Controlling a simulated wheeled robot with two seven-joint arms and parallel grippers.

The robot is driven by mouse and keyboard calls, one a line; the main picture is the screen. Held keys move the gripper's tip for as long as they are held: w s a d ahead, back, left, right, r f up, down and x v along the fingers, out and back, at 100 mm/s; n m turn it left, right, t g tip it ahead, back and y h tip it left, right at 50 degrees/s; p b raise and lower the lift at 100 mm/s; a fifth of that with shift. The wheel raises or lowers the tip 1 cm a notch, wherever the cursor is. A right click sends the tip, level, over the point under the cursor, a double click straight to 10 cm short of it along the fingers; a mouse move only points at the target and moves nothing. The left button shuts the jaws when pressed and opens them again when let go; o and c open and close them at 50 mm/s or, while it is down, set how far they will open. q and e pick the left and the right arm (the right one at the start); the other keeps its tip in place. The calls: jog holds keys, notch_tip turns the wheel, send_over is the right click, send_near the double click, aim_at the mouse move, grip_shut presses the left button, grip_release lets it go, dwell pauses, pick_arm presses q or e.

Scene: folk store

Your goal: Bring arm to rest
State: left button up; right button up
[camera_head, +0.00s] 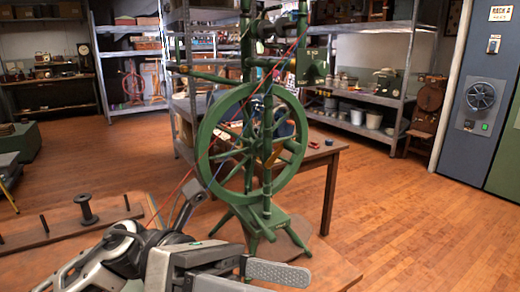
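My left arm comes in from the bottom left, and its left gripper (276,272) lies low in front of the green spinning wheel (213,130). One grey ridged finger shows, pointing right; the other finger is not clearly seen, so I cannot tell whether the gripper is open or shut. No held object shows. My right gripper is not in view. The spinning wheel stands upright on a wooden table (325,268), with red and blue threads running down its left side.
A dark spool (87,212) and a rack with upright pegs (45,226) are on the table at left. A second table (325,157) stands behind the wheel. Metal shelves (375,92) line the back. Wooden floor at right (430,205) is clear.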

pick_arm(q)
jog(key=w+a+f+n+t+h, duration=0.15)
jog(key=w+n+t, duration=0.25)
jog(key=n+t, duration=0.7)
jog(key=w+a+f+n+t+h, duration=0.15)
jog(key=w+n+t, duration=0.35)
jog(key=n+t, duration=0.6)
jog(key=w+a+f+n+t+y, duration=0.2)
jog(key=a+f+n+t+y, duration=0.25)
jog(key=f+n+y, duration=0.85)
jog(key=s+a+f+n+g+y, duration=0.1)
jog(key=s+a+f+n+g, duration=0.1)
jog(key=f+n, duration=0.3)
jog(key=s+a+f+n+g+y, duration=0.2)
jog(key=s+f+n+g, duration=0.1)
jog(key=s+f+n, duration=0.2)
jog(key=s+a+f+n+g+y, duration=0.1)
jog(key=s+a+f+n+g, duration=0.2)
jog(key=f, duration=0.5)
jog(key=shift+s+f+n+y+p, duration=0.4)
jog(key=shift+s+n, duration=0.2)
jog(key=shift+n, duration=0.4)
